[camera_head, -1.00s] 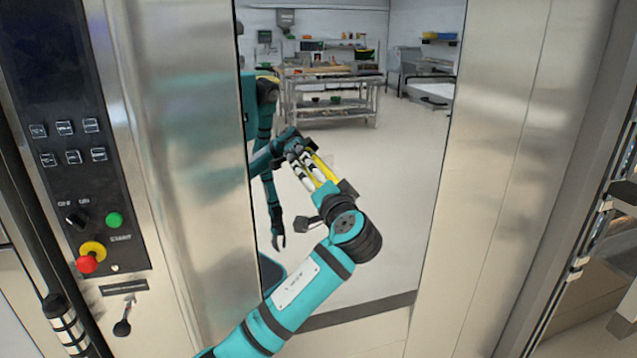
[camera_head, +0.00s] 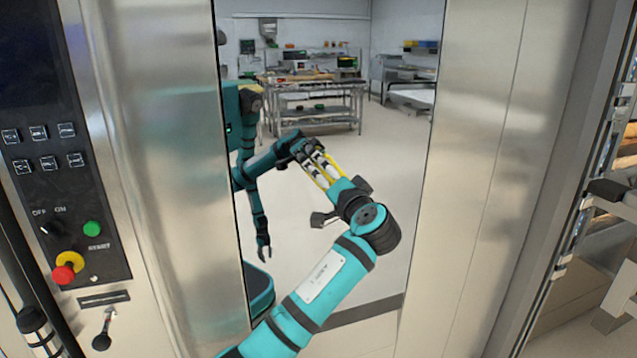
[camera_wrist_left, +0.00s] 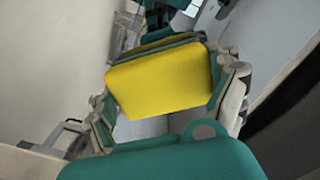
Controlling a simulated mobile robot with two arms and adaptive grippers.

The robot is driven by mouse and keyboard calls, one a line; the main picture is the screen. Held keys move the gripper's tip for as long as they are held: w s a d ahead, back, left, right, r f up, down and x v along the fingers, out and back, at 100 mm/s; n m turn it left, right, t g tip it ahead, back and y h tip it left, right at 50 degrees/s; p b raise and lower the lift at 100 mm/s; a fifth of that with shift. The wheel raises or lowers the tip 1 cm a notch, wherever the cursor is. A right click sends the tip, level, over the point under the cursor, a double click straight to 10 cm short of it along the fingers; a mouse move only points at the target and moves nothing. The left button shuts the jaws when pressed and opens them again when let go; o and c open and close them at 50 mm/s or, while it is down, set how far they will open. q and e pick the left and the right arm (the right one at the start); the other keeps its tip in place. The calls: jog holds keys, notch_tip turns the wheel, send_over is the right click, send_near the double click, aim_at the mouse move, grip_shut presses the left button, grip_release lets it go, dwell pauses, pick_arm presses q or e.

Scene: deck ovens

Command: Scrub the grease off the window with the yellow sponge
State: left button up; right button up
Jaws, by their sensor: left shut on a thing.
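The oven window (camera_head: 395,170) is a tall glass pane between steel panels, and it mirrors the room and my body. My left gripper (camera_head: 319,168) is at the glass, shut on the yellow sponge (camera_head: 336,168), which shows only as a thin yellow strip in the head view. In the left wrist view the sponge (camera_wrist_left: 160,82) is a broad yellow block between the two fingers, with the glass side beyond it. I cannot make out grease on the pane, nor whether the sponge touches it. My right gripper shows only as a reflection, hanging low.
A control panel (camera_head: 60,170) with a red knob (camera_head: 63,274) and a green button (camera_head: 92,228) stands left of the window. A steel panel (camera_head: 490,170) borders it on the right, then a rack (camera_head: 600,210). The tables and shelves in the pane are reflections.

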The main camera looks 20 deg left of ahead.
aim_at(297, 177)
pick_arm(q)
jog(key=shift+w+d+b, duration=0.45)
jog(key=shift+w+d, duration=0.25)
jog(key=shift+d, duration=0.35)
jog(key=shift+w+d+b, duration=0.45)
jog(key=shift+w+d, duration=0.3)
jog(key=shift+d, duration=0.35)
jog(key=shift+w+d+b, duration=0.45)
jog(key=shift+w+d, duration=0.25)
jog(key=shift+d, duration=0.35)
jog(key=shift+s+a, duration=0.45)
jog(key=shift+a, duration=0.35)
jog(key=shift+s+a, duration=0.45)
jog(key=shift+a, duration=0.3)
jog(key=shift+s+a+p, duration=0.2)
jog(key=shift+s+a, duration=0.35)
jog(key=shift+a, duration=0.2)
jog(key=shift+s+a+p, duration=0.15)
jog(key=shift+s+a, duration=0.35)
jog(key=shift+a, duration=0.25)
jog(key=shift+s+a+p, duration=0.25)
jog(key=shift+s+a, duration=0.4)
jog(key=shift+a, duration=0.25)
jog(key=shift+s+a+p, duration=0.25)
jog(key=shift+s+a, duration=0.35)
jog(key=shift+a, duration=0.35)
jog(key=shift+s+a+p, duration=0.25)
jog(key=shift+s+a, duration=0.4)
jog(key=shift+a, duration=0.25)
